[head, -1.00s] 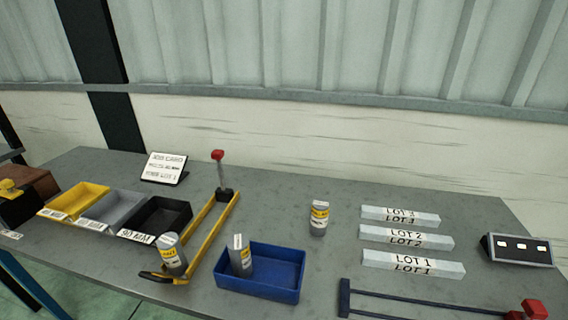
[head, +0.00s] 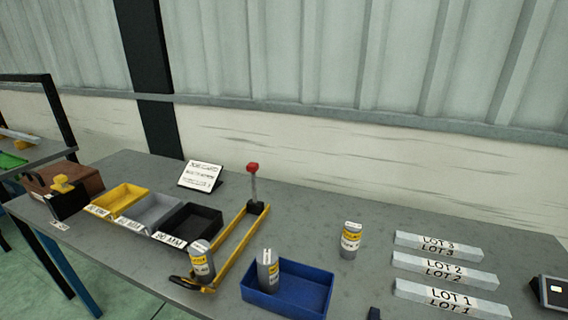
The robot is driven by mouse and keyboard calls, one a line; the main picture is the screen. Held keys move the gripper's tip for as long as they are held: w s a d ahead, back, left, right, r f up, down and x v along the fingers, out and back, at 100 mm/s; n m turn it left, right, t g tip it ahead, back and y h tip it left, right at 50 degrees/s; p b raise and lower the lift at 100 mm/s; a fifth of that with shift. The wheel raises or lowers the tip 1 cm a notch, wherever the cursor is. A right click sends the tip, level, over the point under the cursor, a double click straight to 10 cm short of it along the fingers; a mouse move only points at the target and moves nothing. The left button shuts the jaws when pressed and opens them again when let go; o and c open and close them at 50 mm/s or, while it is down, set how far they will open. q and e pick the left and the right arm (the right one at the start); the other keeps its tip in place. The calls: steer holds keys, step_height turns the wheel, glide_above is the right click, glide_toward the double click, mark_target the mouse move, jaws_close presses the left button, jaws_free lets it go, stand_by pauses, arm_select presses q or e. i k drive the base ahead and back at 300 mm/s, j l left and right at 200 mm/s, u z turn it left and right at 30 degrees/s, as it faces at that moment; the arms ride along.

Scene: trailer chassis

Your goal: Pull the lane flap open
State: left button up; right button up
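A yellow-railed lane (head: 236,238) lies on the grey table, left of the blue tray. An upright grey lever with a red knob (head: 253,169) stands at its far end. A black-and-yellow piece (head: 190,284) is at its near end; I cannot tell which part is the flap. A grey can with a yellow label (head: 201,262) stands upright at that near end and hides part of it. Neither gripper is in view.
A blue tray (head: 314,296) holds another can (head: 267,270). A third can (head: 351,239) stands on the table. Yellow (head: 124,196), grey (head: 152,213) and black (head: 188,230) bins are left of the lane. LOT blocks (head: 447,270) and a dark panel (head: 555,292) are right.

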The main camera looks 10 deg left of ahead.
mark_target(187, 283)
steer(key=u, duration=1.25)
steer(key=k+l+z, duration=0.2)
steer(key=l, duration=0.25)
steer(key=i, duration=0.1)
